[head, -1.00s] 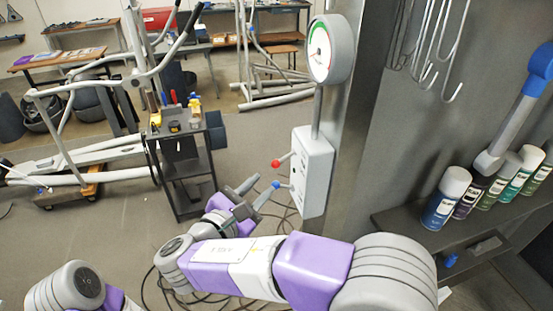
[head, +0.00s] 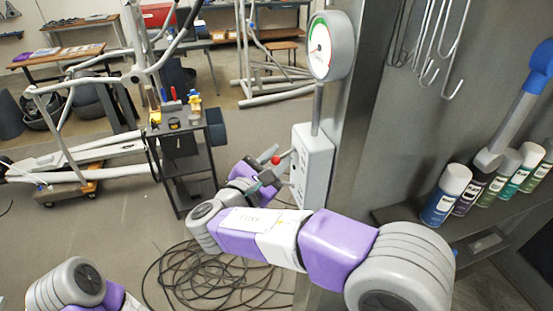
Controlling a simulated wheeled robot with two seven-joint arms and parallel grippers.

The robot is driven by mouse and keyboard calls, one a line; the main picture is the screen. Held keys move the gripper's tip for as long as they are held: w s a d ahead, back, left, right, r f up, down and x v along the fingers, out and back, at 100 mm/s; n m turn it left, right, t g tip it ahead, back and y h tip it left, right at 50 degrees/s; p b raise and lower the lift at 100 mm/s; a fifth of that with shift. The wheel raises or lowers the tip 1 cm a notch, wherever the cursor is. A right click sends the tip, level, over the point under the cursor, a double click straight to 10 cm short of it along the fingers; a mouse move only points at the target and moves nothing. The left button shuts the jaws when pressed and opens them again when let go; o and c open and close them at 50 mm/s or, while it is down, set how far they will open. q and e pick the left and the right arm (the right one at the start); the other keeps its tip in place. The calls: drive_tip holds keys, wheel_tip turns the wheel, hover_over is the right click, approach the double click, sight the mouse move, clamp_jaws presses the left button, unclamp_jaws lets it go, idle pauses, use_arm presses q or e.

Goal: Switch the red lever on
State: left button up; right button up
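The red lever (head: 276,160) sticks out to the left from a white control box (head: 315,160) on a grey post, with a red ball at its end. My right gripper (head: 273,165) is at the red ball, its two grey fingers apart. The ball shows near the fingertips; I cannot tell whether a finger touches it. The blue-tipped lever below is hidden behind the gripper. A round dial gauge (head: 330,47) sits above the box. My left gripper is out of view; only a piece of my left arm shows at the lower left.
A shelf with several spray cans (head: 445,195) is on the right, with metal hooks (head: 435,50) above it. A black tool cart (head: 185,150) stands left of the box. Dark cables (head: 205,275) lie on the floor below my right arm.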

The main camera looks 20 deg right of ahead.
sight(275, 157)
clamp_jaws()
drive_tip(key=r+m+y+p, duration=0.1)
drive_tip(key=r+m+g+y+p, duration=0.1)
drive_tip(key=p, duration=0.1)
drive_tip(key=shift+a+g, duration=0.2)
drive_tip(key=shift+g, duration=0.1)
drive_tip(key=r+m+g+y+p, duration=0.1)
drive_tip(key=m+y+p, duration=0.1)
drive_tip(key=shift+r+y, duration=0.15)
drive_tip(key=shift+y, duration=0.25)
drive_tip(key=shift+d+r+m+g+y+p, duration=0.15)
drive_tip(key=shift+r+m+y+p, duration=0.3)
drive_tip(key=shift+y, duration=0.3)
drive_tip(key=shift+d+r+m+g+y+p, duration=0.15)
drive_tip(key=shift+r+m+y+p, duration=0.15)
drive_tip(key=shift+y+p, duration=0.35)
drive_tip(key=shift+y, duration=0.3)
